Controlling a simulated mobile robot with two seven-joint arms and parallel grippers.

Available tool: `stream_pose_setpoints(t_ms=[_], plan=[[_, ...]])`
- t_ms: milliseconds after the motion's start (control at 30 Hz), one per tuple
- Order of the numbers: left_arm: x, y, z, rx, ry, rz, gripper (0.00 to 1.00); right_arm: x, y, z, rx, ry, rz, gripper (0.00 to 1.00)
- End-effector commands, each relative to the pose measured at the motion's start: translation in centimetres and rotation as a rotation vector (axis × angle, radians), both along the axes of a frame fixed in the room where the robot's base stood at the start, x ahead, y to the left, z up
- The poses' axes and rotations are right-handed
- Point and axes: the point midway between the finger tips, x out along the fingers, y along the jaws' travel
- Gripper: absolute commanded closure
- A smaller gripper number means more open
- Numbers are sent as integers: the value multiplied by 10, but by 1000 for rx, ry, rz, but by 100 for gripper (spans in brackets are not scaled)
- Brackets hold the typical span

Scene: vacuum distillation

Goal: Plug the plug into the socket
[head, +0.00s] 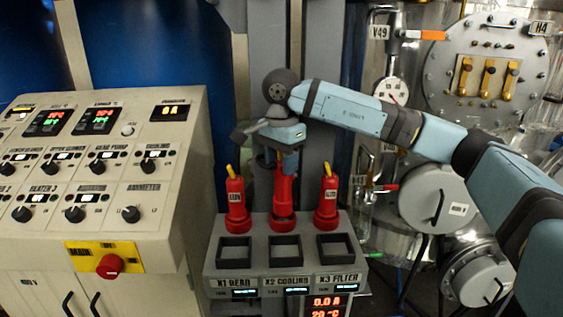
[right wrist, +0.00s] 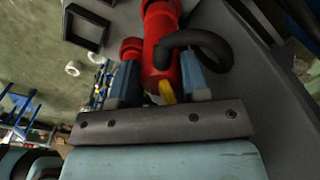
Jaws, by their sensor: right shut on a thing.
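Three red plugs stand upright on the grey socket box (head: 212,268): a left plug (head: 236,205), a middle plug (head: 282,200) and a right plug (head: 326,205). My right gripper (head: 286,152) points down from above and is shut on the top of the middle plug. In the right wrist view its blue fingers (right wrist: 160,84) stand on either side of the red plug (right wrist: 160,40), with a yellow tip between them. I cannot tell whether the middle plug's foot is seated or only resting. My left gripper is not in view.
Square dark frames (head: 235,237) line the box front above labels X1, X2 COOLING and X3 FILTER. A control console (head: 120,185) with a red button (head: 109,266) stands left. Steel vessels with a bolted flange (head: 450,100) stand right. A grey column rises behind the plugs.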

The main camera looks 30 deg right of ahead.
Motion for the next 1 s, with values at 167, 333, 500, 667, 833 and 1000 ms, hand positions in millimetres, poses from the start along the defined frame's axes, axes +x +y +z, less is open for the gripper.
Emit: stream_pose_setpoints(t_ms=[167, 333, 500, 667, 833, 1000], plan=[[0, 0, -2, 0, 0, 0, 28, 0, 0, 0, 1, -1, 0, 100], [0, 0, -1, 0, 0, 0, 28, 0, 0, 1, 0, -1, 0, 100], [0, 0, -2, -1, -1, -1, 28, 0, 0, 0, 0, -1, 0, 100], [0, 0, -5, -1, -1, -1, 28, 0, 0, -4, 0, -1, 0, 100], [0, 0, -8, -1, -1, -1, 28, 0, 0, -8, 0, -1, 0, 100], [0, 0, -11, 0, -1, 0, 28, 0, 0, -13, 0, -1, 0, 100]])
